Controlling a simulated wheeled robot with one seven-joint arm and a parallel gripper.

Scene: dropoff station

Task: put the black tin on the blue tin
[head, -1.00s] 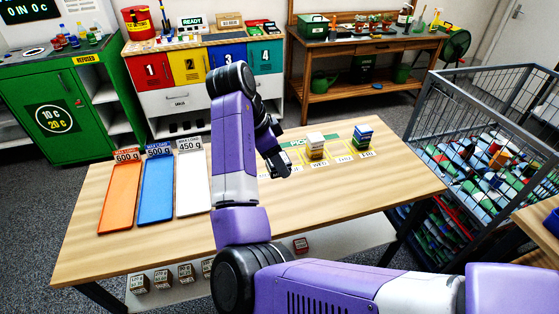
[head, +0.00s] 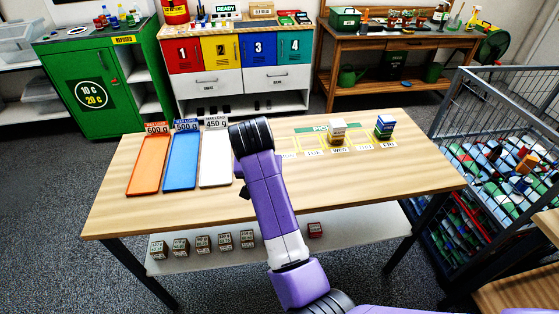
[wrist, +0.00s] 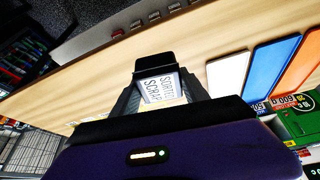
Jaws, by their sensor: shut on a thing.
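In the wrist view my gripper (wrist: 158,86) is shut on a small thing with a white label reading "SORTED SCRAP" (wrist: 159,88). I take it for the black tin; its sides are mostly hidden by the dark jaws. In the head view my arm covers the gripper and the held tin, near the white tray. The gripper is well left of both stacks.
Orange (head: 145,172), blue (head: 182,168) and white (head: 216,165) trays lie at the table's left. The right and front of the wooden table (head: 400,175) are clear. Several small boxes (head: 202,244) sit on the lower shelf. A wire cage (head: 480,110) stands at the right.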

